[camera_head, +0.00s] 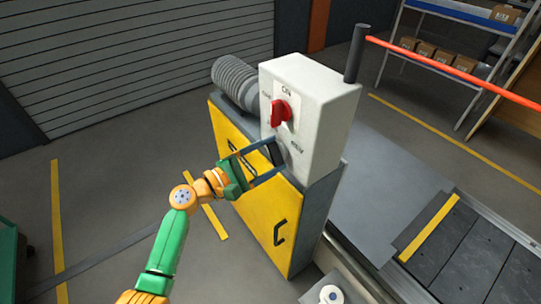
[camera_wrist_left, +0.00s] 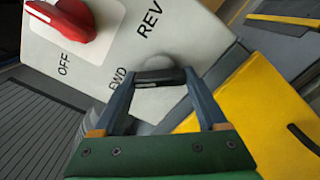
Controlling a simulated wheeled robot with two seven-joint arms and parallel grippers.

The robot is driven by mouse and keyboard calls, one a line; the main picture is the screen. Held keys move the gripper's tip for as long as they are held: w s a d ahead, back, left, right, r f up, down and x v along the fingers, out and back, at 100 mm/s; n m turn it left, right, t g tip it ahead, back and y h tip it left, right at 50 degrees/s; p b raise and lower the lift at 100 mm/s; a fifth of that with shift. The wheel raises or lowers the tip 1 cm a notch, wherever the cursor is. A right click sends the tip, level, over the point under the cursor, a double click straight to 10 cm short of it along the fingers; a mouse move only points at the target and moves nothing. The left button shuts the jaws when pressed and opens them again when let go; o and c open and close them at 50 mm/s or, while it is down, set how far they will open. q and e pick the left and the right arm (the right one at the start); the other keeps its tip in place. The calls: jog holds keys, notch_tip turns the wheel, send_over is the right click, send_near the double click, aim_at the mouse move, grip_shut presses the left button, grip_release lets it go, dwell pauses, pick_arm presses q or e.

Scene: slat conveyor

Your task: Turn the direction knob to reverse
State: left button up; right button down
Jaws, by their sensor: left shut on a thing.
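The direction knob (camera_wrist_left: 160,75) is dark, on a round grey base on the pale control box (camera_head: 325,100). FWD is printed to its left and REV above it in the left wrist view. My left gripper (camera_head: 277,156) reaches the box face from the left in the head view. In the left wrist view its two fingers are shut on the direction knob, one at each end of its bar. Which label the knob points at cannot be told. A red rotary switch (camera_head: 281,111) sits above it, with OFF beside it in the left wrist view (camera_wrist_left: 64,22). My right gripper is not in view.
The box stands on a yellow-fronted cabinet (camera_head: 262,222) with a black handle. A ribbed grey motor (camera_head: 236,80) is behind it. A dark post (camera_head: 357,53) with a red bar is at the right. The slat conveyor (camera_head: 470,260) runs at lower right.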

pick_arm(q)
jog(key=m+b, duration=0.2)
jog(key=m, duration=0.1)
jog(key=m+b, duration=0.1)
jog(key=shift+f+b, duration=0.25)
jog(key=shift+b, duration=0.1)
jog(key=m+b, duration=0.4)
jog(key=m, duration=0.1)
jog(key=shift+r+m, duration=0.1)
jog(key=shift+m, duration=0.3)
jog(key=m+b, duration=0.2)
jog(key=m, duration=0.1)
jog(key=m+b, duration=0.2)
jog(key=shift+r, duration=0.3)
jog(key=shift+m, duration=0.3)
jog(key=shift+r, duration=0.1)
jog(key=shift+m, duration=0.3)
jog(key=shift+a, duration=0.1)
